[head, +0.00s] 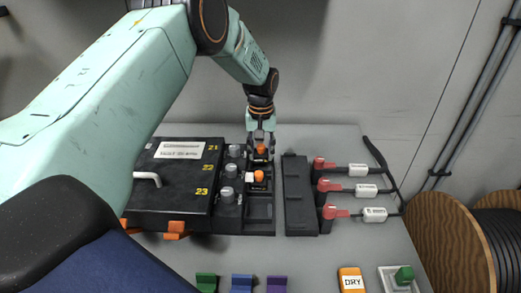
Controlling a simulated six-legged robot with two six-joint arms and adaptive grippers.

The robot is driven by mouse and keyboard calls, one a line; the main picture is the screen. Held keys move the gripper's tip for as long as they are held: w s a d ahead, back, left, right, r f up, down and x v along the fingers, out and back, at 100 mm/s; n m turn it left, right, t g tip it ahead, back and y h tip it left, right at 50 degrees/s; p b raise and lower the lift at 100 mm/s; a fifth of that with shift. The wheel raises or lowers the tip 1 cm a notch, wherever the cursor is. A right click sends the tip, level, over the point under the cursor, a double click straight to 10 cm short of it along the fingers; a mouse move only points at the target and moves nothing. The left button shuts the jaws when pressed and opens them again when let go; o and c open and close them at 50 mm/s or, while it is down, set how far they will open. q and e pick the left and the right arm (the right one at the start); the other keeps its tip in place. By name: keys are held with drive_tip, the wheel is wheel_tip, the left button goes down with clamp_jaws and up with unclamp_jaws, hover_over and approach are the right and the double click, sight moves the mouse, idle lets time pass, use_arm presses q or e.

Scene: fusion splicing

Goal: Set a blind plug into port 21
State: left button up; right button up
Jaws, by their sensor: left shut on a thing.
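A black splice box (170,197) carries yellow numbers 21, 22 and 23 down its right side. A grey round fitting (234,151) sits beside the 21, with similar ones beside 22 and 23. My left gripper (261,146) points down at the far end of the black tray (259,211), right of the 21 row. It is shut on an orange-topped piece (261,149) that looks like a blind plug; its lower part is hard to make out. Another orange and white plug (258,176) lies in the tray in the 22 row. My right gripper is not in view.
A black bar (297,195) stands right of the tray. Several red-ended connectors with white tags (362,190) lie beyond it. Green, blue and purple blocks (242,284), an orange DRY box (351,280) and a green button (404,275) line the front.

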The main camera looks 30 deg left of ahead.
use_arm(q)
drive_tip(key=shift+a+f+b, duration=0.35)
drive_tip(key=shift+f+b, duration=0.05)
drive_tip(key=shift+f, duration=0.45)
drive_tip(key=shift+s+d, duration=0.1)
drive_tip(key=shift+d, duration=0.2)
drive_tip(key=shift+a, duration=0.2)
drive_tip(key=shift+d+f, duration=0.1)
drive_tip(key=o, duration=1.2)
drive_tip(key=shift+o, duration=0.2)
wheel_tip(320, 180, up, 12)
drive_tip(key=shift+r, duration=0.1)
